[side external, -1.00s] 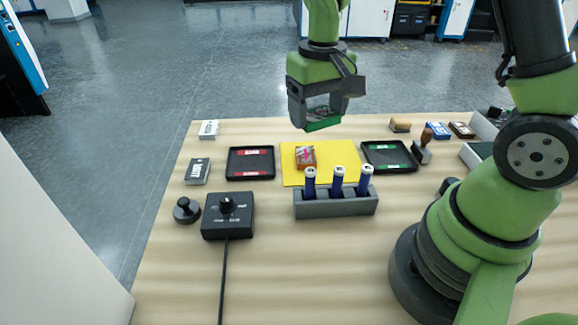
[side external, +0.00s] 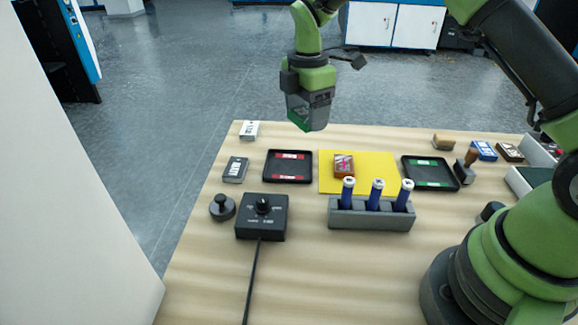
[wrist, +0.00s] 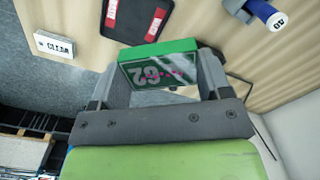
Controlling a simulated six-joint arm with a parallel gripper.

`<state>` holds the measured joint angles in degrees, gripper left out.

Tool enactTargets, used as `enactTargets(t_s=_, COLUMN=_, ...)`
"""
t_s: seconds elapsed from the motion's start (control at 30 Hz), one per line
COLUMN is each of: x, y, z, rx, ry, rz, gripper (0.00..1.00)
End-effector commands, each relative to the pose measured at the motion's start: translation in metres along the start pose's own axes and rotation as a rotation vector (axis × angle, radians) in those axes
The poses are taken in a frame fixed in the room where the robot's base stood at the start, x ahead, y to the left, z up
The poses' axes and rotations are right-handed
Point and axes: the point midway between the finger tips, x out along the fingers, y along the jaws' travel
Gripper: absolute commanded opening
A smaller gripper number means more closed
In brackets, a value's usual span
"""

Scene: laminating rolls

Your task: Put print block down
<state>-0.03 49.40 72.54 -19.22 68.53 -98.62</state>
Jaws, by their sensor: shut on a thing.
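My gripper (side external: 308,108) is shut on a green-edged print block (side external: 298,121) and holds it in the air, above and beyond the far edge of the table in the picture. In the wrist view the block (wrist: 158,66) sits between the two grey fingers. It shows a dark face with pale "62"-like marks and pink specks, and a green side. A black tray with red labels (side external: 266,166) and a black tray with green labels (side external: 406,174) lie on the table, apart from the block. The red-labelled tray (wrist: 113,30) also shows in the wrist view.
A yellow mat (side external: 382,158) with a brown block (side external: 344,166) lies between the trays. A grey rack (side external: 342,217) with upright blue tubes stands in front. A black control box (side external: 278,228) with a cable is at left.

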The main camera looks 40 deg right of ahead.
Motion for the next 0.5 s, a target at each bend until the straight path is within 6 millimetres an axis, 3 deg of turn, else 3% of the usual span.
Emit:
enactTargets(t_s=0.3, x=0.028, y=0.039, z=-0.007, rx=-0.664, ry=0.001, rz=0.002, gripper=0.48)
enactTargets(t_s=0.5, x=0.037, y=0.048, z=-0.009, rx=-0.899, ry=0.001, rz=0.004, gripper=0.48)
